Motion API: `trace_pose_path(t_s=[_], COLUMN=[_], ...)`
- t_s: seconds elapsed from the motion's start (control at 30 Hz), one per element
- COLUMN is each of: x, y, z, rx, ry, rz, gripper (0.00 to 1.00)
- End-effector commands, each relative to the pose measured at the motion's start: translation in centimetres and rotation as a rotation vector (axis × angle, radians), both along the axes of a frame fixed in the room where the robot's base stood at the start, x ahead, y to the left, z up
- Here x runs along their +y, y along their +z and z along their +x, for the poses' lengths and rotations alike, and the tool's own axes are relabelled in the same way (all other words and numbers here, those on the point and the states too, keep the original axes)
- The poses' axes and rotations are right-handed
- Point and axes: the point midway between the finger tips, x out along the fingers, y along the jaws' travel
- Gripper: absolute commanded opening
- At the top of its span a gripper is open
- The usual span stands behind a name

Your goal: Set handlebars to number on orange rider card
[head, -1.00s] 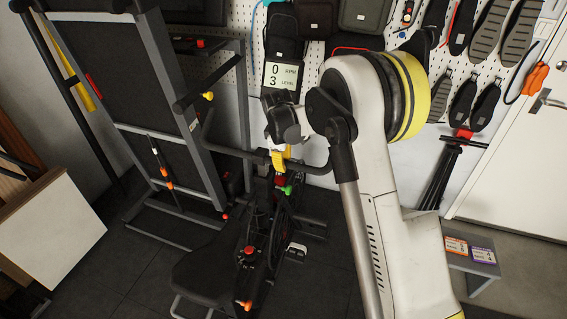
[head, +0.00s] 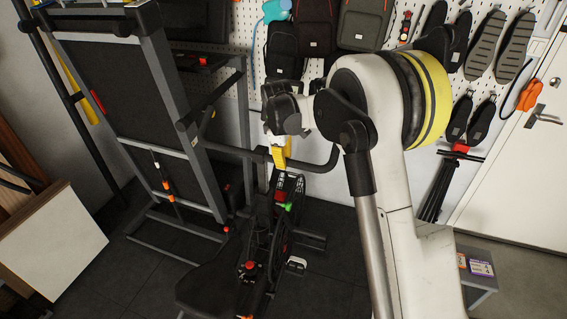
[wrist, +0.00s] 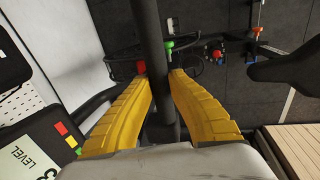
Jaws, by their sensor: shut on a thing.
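The black handlebars (head: 322,167) stand on the exercise bike's post (head: 291,184), which bears small light marks I cannot read. My gripper (head: 280,154) is at the middle of the handlebars. In the wrist view its yellow fingers (wrist: 160,75) are closed on both sides of a dark bar (wrist: 153,38). Red and green knobs (head: 289,207) sit on the bike below the gripper. The orange rider card (head: 461,261) lies on a low grey bench at the lower right, partly hidden by my arm; its number is too small to read.
A purple card (head: 481,268) lies beside the orange one. A folded treadmill (head: 125,100) stands close to the left. Bags and shoes hang on the pegboard behind. In the wrist view, a display (wrist: 35,155) reads LEVEL. A wooden cabinet (head: 45,245) is far left.

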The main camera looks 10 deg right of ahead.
Motion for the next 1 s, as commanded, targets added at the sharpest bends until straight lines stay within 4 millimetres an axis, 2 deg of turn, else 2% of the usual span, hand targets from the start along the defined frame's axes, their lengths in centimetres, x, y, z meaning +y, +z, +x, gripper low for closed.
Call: trace_pose_path(t_s=[0.17, 0.2, 0.23, 0.27, 0.53, 0.67, 0.77, 1.0], x=[-0.1, -0.1, -0.1, -0.1, 0.0, 0.1, 0.2, 0.8], y=[0.1, 0.1, 0.1, 0.1, 0.1, 0.9, 2.6, 7.9], z=[0.2, 0.2, 0.2, 0.2, 0.1, 0.0, -0.3, -1.2], rx=[-0.006, -0.006, -0.006, -0.006, -0.004, -0.004, -0.004, -0.004], ry=[0.0, 0.0, 0.0, 0.0, 0.0, 0.0, 0.0, 0.0], rz=[-0.002, -0.002, -0.002, -0.002, -0.001, -0.001, -0.001, -0.001], gripper=[0.0, 0.34, 0.43, 0.46, 0.46, 0.46, 0.46, 0.46])
